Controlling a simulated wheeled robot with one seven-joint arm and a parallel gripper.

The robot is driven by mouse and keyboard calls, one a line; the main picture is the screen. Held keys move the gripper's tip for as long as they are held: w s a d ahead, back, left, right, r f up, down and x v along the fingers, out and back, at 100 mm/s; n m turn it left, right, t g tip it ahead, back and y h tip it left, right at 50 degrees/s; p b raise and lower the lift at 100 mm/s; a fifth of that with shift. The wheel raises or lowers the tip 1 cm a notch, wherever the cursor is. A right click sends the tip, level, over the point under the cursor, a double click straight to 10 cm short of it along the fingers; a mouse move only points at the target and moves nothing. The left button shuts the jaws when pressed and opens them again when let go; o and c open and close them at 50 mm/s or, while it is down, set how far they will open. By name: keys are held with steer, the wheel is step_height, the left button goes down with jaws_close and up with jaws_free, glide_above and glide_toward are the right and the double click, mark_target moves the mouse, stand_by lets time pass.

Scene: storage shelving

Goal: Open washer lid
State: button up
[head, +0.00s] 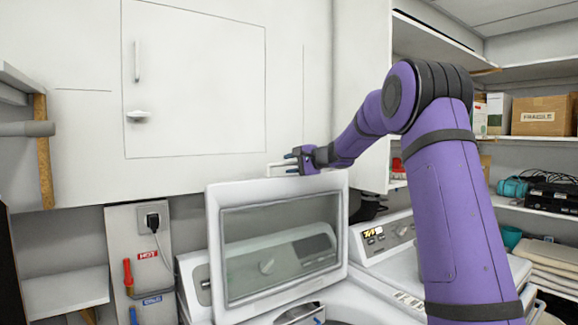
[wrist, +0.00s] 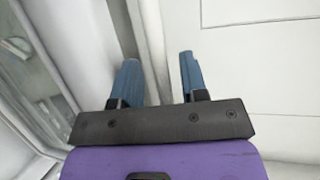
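The washer lid (head: 212,255) is a white frame around a clear window, and it stands raised, nearly upright, above the washer in the head view. In the wrist view the lid's frame (wrist: 88,35) and window run along the left side. My gripper (head: 286,163) is at the lid's top edge, toward its right side. In the wrist view the two blue fingers of my gripper (wrist: 159,62) are spread apart with nothing clearly held between them. I cannot tell whether a finger touches the lid. The washer's control panel (head: 195,283) with its knob shows partly behind the lid.
White wall cabinets (head: 195,80) are close behind my gripper. Shelves at the right hold a cardboard box (head: 541,116) and a teal item (head: 512,187). An outlet (head: 153,220) and hot and cold taps are at the left.

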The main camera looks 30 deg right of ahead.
steer(key=shift+w+a+f, duration=0.1)
steer(key=shift+w+a, duration=0.15)
steer(key=shift+w, duration=0.2)
jaws_close()
steer(key=s, duration=0.9)
steer(key=shift+s+d+f, duration=0.35)
steer(key=shift+d+f, duration=0.05)
